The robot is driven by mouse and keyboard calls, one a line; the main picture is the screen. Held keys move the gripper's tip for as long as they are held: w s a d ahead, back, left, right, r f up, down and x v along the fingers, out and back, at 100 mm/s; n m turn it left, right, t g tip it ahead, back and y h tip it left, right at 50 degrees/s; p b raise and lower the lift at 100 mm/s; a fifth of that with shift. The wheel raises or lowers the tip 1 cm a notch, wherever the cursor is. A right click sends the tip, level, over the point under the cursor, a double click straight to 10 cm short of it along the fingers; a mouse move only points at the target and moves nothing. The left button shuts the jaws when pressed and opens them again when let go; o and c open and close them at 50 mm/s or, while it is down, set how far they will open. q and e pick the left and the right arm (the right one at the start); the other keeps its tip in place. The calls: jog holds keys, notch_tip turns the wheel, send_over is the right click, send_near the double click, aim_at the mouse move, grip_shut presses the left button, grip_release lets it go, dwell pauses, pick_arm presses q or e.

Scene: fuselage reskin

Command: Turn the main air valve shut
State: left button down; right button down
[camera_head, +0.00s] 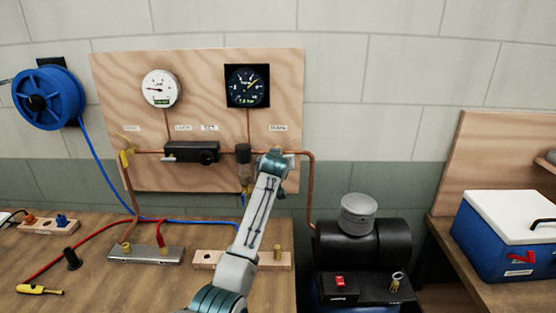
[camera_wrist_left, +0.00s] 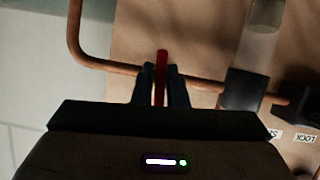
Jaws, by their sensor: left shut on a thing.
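In the left wrist view a red lever handle (camera_wrist_left: 161,62) stands in front of the copper pipe (camera_wrist_left: 205,84), and I take it for the main air valve's handle. My left gripper (camera_wrist_left: 162,78) is shut on it, with one dark finger on each side. In the head view my left arm reaches up to the right part of the wooden board (camera_head: 125,88). There my own wrist hides the handle and the fingertips. How far the handle is turned cannot be told. My right gripper is in neither view.
On the board are a white gauge (camera_head: 161,89), a black gauge (camera_head: 247,86), a black regulator block (camera_head: 190,152) and a yellow valve (camera_head: 124,157). A dark compressor (camera_head: 363,246) stands at right, beside a blue cooler (camera_head: 505,232). Hoses and fittings lie on the bench (camera_head: 95,290).

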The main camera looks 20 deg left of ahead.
pick_arm(q)
jog(key=shift+m+y, duration=0.3)
jog(key=shift+m, duration=0.1)
dwell(0.4)
jog(key=c, duration=1.5)
grip_release()
jog(key=b+v, duration=0.4)
jog(key=v, duration=0.6)
jog(key=shift+s+d+r, duration=0.15)
jog(key=shift+s+d, duration=0.05)
jog(key=shift+s, duration=0.1)
